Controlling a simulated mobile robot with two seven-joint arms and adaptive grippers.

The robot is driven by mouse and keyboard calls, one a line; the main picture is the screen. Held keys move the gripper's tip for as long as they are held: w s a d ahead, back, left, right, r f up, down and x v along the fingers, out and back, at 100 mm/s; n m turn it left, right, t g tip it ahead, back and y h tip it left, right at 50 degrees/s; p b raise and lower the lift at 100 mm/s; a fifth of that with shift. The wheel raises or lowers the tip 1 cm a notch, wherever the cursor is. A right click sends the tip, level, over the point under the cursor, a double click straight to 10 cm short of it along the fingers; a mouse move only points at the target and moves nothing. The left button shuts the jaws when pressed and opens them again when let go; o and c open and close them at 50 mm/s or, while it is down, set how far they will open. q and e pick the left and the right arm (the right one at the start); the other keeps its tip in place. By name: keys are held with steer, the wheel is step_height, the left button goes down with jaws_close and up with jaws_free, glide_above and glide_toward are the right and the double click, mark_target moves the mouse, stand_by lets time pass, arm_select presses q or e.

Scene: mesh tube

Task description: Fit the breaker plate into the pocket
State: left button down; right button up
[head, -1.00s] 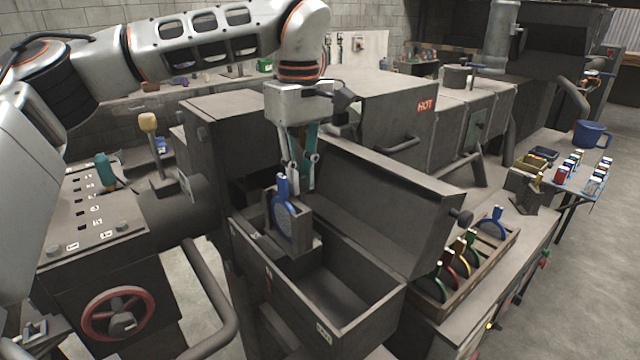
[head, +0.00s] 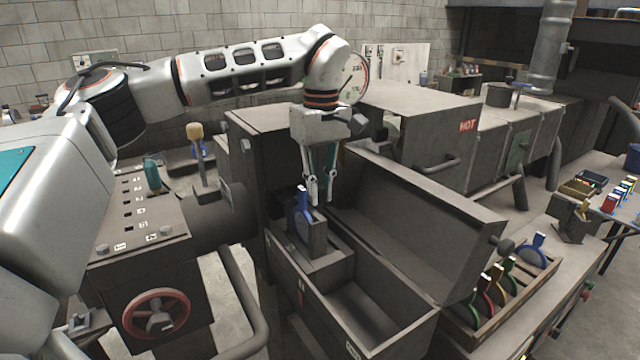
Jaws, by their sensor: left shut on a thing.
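The blue-handled breaker plate (head: 302,214) stands upright at the dark block with the pocket (head: 322,240), its handle pointing up. I cannot tell how deep the plate sits in the pocket. My right gripper is not in view.
The raised cover (head: 420,225) stands close to the right of my left gripper. A rack (head: 490,315) holds several coloured-handled plates. A machine marked HOT (head: 425,120) stands behind. A control panel (head: 135,215) and red handwheel (head: 156,313) are at left.

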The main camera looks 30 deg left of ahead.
arm_select(q)
steer(key=shift+f, duration=2.35)
steer(key=c, duration=2)
jaws_free()
step_height(320, 180, up, 12)
steer(key=shift+d+r, duration=0.1)
